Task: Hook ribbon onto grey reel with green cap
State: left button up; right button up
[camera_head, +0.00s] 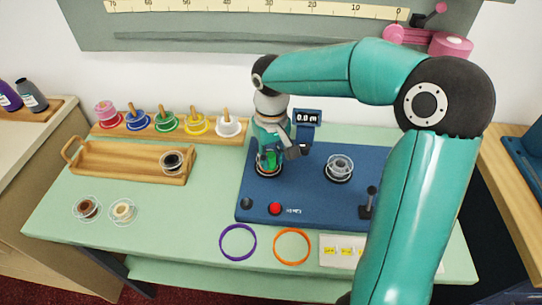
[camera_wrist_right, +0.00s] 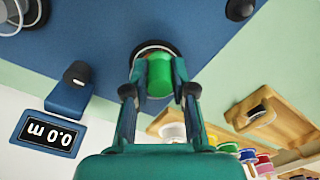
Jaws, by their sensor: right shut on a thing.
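My right gripper (camera_head: 268,156) is over the left spindle of the blue winding machine (camera_head: 305,180). It is shut on a green cylindrical piece, which shows clearly between the fingers in the right wrist view (camera_wrist_right: 158,76). This green piece sits upright over a dark round base with a pale rim (camera_wrist_right: 152,48). I cannot tell whether it is a cap or a ribbon spool. A grey reel (camera_head: 339,166) stands apart on the machine's right spindle, and no green cap shows on it. I see no loose ribbon end. My left gripper is not in view.
The machine has a display reading 0.0 m (camera_head: 307,117), a red button (camera_head: 275,209) and a lever (camera_head: 371,198). A wooden tray (camera_head: 125,166), a rack of coloured spools (camera_head: 180,132), two small reels, purple (camera_head: 237,243) and orange rings (camera_head: 292,246) are around it.

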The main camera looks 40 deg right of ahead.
dwell(0.4)
jog(key=shift+r+p, duration=2.2)
jog(key=shift+r, duration=0.3)
jog(key=shift+f, duration=0.1)
